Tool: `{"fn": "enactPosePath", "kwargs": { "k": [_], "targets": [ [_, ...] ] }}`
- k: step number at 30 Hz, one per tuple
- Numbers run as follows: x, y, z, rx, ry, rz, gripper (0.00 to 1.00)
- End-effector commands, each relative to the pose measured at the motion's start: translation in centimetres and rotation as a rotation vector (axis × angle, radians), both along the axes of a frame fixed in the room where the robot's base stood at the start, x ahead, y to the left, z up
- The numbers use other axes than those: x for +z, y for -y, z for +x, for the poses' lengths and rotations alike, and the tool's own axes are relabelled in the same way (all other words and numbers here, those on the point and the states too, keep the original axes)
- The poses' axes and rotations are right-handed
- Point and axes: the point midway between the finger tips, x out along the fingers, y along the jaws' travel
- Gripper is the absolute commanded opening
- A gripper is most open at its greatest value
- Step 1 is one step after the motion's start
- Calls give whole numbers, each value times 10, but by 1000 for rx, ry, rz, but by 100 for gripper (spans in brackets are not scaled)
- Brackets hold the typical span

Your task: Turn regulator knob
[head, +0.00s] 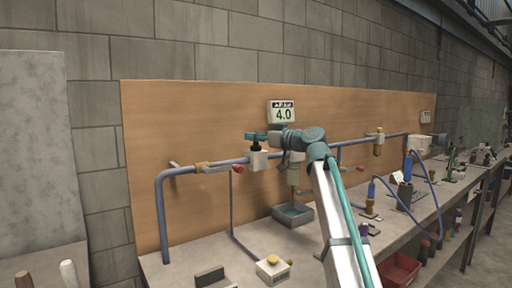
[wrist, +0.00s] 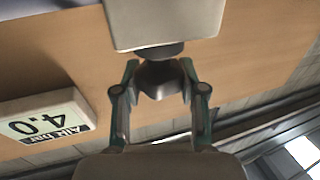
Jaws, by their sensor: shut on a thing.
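The regulator is a white block (head: 258,160) on the blue-grey pipe in the head view. Its dark knob (head: 256,147) sits on top, partly hidden by my gripper. My gripper (head: 258,136) reaches in from the right at knob height. In the wrist view, the dark faceted knob (wrist: 160,80) stands between the fingers of my gripper (wrist: 159,70), which are shut on it, one on each side. The white block (wrist: 165,22) fills the top of that view. A display (head: 282,112) reads 4.0 in the head view; it shows upside down in the wrist view (wrist: 45,115).
The pipe (head: 162,215) runs along a wooden backboard (head: 190,110). Red-tipped valve levers sit near the regulator. A grey tray (head: 293,215), a white box with a yellow button (head: 272,270) and several fittings stand on the bench. Open space lies before the board's upper left.

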Motion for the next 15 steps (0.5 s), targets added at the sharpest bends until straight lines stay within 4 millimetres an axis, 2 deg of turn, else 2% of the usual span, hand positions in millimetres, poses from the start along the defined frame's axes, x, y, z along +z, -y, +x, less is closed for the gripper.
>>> {"fn": "enactPosePath", "kwargs": {
  "k": [6,15],
  "targets": [
    [-1,0,3,120,-1,0,6],
    [0,0,1,194,-1,0,6]
  ]
}}
